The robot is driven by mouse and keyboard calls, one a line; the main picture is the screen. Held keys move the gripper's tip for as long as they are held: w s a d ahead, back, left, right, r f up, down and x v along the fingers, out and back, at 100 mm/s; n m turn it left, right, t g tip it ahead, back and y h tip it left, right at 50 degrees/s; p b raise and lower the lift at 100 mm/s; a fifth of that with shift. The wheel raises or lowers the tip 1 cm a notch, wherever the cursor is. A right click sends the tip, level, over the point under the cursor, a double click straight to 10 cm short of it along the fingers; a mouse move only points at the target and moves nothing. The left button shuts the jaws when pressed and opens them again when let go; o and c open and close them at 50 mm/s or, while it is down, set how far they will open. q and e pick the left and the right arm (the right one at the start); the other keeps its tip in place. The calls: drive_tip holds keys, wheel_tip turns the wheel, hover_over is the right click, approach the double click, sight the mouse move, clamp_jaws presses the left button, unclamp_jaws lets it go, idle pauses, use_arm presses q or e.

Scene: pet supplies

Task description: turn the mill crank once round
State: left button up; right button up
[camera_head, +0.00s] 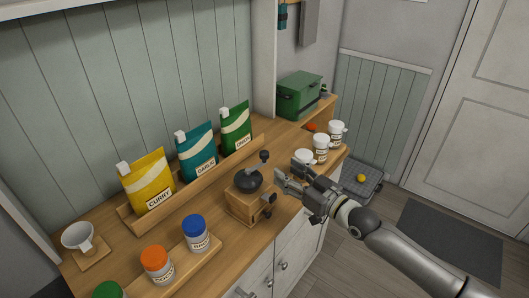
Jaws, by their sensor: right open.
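The mill (240,206) is a wooden box with a dark domed top, standing on the counter. Its crank (264,156) rises from the dome and ends in a dark knob at the upper right. My right gripper (284,176) comes in from the right and is just right of the dome, below and right of the crank knob. Its fingers are apart and hold nothing. A small gap seems to separate it from the mill, though contact is hard to judge. My left gripper is not in view.
Yellow, teal and green pouches (196,155) stand on a wooden rack behind the mill. Jars with orange and blue lids (196,234) stand in front left. White jars (320,147) stand beyond my gripper.

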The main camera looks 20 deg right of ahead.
sight(268, 155)
drive_tip(key=x, duration=0.3)
drive_tip(key=p+x, duration=0.1)
drive_tip(key=x, duration=0.3)
drive_tip(key=p+x, duration=0.1)
drive_tip(key=x, duration=0.2)
drive_tip(key=shift+w+r, duration=0.35)
drive_tip(key=shift+w, duration=0.1)
clamp_jaws()
